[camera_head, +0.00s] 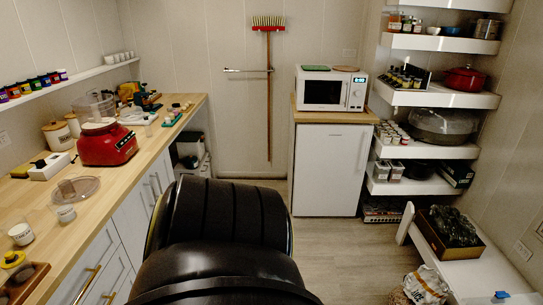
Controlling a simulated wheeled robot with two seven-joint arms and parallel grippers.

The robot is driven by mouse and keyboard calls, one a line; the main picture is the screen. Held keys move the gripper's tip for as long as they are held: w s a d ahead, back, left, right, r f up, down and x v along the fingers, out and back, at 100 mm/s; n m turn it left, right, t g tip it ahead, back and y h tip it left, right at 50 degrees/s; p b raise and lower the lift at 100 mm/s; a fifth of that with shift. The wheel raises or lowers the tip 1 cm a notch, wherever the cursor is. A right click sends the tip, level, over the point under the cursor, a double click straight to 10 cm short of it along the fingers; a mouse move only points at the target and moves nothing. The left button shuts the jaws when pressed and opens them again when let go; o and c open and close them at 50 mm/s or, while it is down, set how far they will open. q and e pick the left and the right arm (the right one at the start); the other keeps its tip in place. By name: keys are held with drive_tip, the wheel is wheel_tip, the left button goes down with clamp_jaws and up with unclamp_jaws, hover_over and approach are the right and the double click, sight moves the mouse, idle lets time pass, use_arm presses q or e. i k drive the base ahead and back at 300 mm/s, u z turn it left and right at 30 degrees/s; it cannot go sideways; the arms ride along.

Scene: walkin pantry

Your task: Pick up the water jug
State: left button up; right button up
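I cannot pick out a water jug with certainty. A clear container (95,106) stands by the red appliance (107,144) on the left counter. Neither of my grippers is in view. A large black part of my own body fills the bottom middle and hides the floor behind it.
The wooden counter (80,212) on the left holds jars, cups and tools. A microwave (331,90) stands on a white cabinet (327,170) at the back. Loaded white shelves (438,98) line the right wall above a low bench (487,268) with a box of dark bottles (449,228). Floor (345,255) is clear right of centre.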

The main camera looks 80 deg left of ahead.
sight(61, 206)
drive_tip(key=u, duration=4)
